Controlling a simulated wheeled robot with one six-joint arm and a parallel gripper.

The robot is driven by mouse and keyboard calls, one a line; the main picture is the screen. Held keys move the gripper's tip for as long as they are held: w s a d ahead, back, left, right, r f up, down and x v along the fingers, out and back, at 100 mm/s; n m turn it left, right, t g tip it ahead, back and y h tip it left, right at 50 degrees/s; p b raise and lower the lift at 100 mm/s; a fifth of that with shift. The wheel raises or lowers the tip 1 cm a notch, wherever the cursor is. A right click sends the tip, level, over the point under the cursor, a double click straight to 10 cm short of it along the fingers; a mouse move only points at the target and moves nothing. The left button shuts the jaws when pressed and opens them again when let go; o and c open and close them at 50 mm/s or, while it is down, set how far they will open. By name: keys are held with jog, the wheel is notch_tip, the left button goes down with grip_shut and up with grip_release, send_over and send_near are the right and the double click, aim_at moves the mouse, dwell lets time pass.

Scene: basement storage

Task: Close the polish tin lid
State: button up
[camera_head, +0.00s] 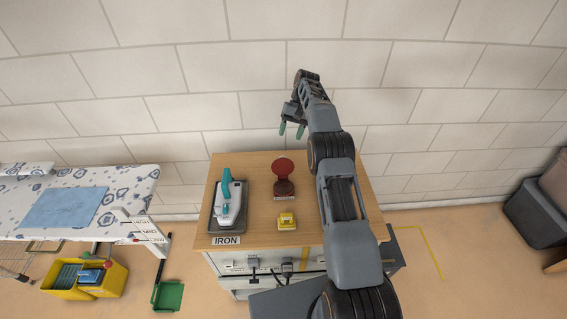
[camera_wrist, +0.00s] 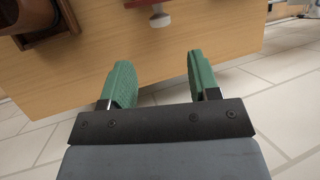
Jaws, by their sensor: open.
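The polish tin (camera_head: 284,188) stands on the wooden cabinet top, in a small wooden holder. Its round dark-red lid (camera_head: 283,168) is raised open at the back of the tin. In the wrist view, part of a dark round shape in a wooden frame (camera_wrist: 52,37) shows at the top left, cut off by the picture edge. My gripper (camera_head: 291,130) is open and empty, up behind the tin near the wall. Its green fingers (camera_wrist: 160,72) are apart in the wrist view, touching nothing.
An iron (camera_head: 231,203) on a dark stand is at the left of the cabinet top (camera_head: 258,172). A small yellow object (camera_head: 287,221) lies in front of the tin. An ironing board (camera_head: 120,185) stands to the left. The white block wall (camera_head: 200,120) is close behind.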

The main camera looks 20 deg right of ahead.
aim_at(283, 164)
jog(key=x, duration=0.9)
jog(key=shift+s+a+f, duration=0.2)
grip_shut()
dwell(0.4)
